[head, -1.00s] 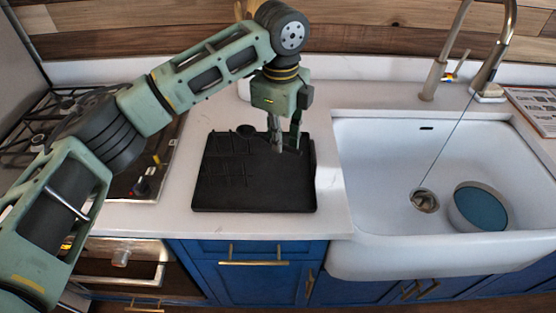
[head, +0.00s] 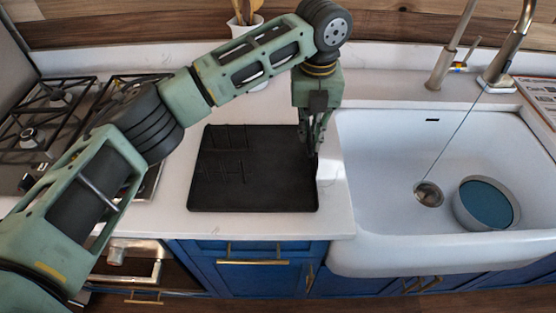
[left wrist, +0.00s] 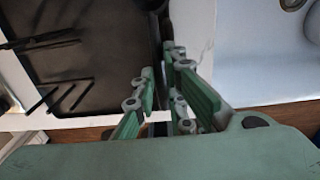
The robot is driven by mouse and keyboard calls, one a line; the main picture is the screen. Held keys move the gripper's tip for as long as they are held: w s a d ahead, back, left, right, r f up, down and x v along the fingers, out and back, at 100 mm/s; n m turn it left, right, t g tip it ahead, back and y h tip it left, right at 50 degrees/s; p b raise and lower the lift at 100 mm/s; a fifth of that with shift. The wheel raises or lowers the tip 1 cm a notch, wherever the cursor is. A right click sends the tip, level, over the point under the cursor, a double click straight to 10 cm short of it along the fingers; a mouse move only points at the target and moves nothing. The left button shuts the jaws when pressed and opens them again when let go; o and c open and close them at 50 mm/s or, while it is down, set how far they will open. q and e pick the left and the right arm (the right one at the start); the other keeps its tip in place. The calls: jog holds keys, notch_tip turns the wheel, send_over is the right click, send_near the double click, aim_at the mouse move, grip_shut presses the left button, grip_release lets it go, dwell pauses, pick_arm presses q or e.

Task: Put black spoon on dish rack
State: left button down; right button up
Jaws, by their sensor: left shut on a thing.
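The black dish rack (head: 250,190) lies flat on the white counter, left of the sink. Its low prongs stand on the left part of the tray, and it also shows in the left wrist view (left wrist: 100,60). My left gripper (head: 312,152) points down at the rack's right edge, near the sink rim. In the left wrist view the fingers (left wrist: 162,95) are nearly together. A dark piece between and beyond them, seemingly the black spoon (left wrist: 166,28), shows against the dark rack. Most of the spoon is hidden, and I cannot tell whether it touches the rack. My right gripper is out of view.
The white sink (head: 375,150) is on the right, with a blue-and-white bowl (head: 486,204) in it and a faucet (head: 440,65) behind. A gas stove (head: 45,125) is on the left. The rack's middle is clear.

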pick_arm(q)
jog(key=p, duration=0.2)
send_over(278, 173)
notch_tip(278, 173, down, 4)
jog(key=shift+f, duration=0.3)
notch_tip(278, 173, down, 3)
jog(key=shift+f+p, duration=0.15)
jog(key=shift+p, duration=0.5)
jog(key=shift+f, duration=0.3)
jog(key=shift+f, duration=0.1)
jog(key=c, duration=1.8)
grip_release()
